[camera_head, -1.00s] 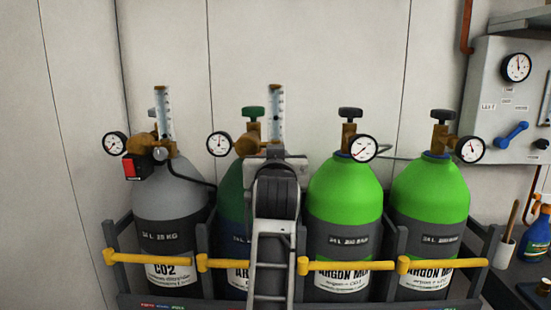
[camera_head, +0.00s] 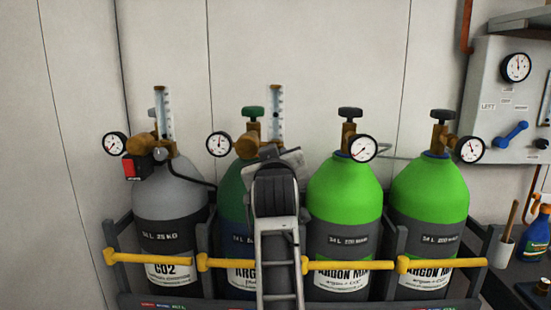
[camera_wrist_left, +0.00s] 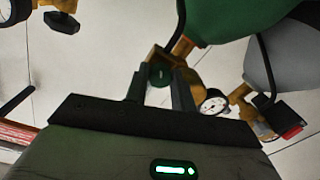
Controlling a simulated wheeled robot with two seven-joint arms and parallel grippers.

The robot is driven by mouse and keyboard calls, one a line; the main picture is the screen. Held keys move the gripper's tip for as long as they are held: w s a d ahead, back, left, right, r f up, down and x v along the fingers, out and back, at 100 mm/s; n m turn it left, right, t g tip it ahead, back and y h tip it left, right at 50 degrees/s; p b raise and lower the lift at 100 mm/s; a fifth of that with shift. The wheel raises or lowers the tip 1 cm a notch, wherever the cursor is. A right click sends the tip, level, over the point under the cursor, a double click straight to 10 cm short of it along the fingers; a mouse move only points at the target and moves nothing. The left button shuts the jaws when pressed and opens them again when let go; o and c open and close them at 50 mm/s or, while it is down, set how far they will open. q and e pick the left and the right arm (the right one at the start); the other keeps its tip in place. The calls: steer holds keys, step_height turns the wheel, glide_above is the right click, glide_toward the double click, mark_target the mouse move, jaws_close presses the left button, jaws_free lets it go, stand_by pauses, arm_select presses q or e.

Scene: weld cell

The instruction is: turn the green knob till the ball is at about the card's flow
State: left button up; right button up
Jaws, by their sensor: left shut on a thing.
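My left gripper (camera_head: 276,164) is in front of the regulator of the dark green cylinder (camera_head: 232,190), second from the left. Its wrist hides the fingertips in the head view. In the left wrist view, my left gripper's two fingers (camera_wrist_left: 160,88) are shut on the dark green knob (camera_wrist_left: 160,73) at the brass regulator (camera_wrist_left: 183,62). The clear flow tube (camera_head: 276,114) stands upright above the wrist. I cannot pick out a card with a flow value. My right gripper is not in view.
A grey CO2 cylinder (camera_head: 168,200) with its own flow tube (camera_head: 165,112) stands on the left. Two bright green cylinders (camera_head: 344,190) stand on the right. A yellow bar (camera_head: 150,258) crosses the rack front. A gauge (camera_head: 219,144) sits close left of my gripper.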

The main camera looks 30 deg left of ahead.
arm_select(q)
steer(key=o, duration=1)
steer(key=b+v, duration=0.2)
steer(key=v, duration=1)
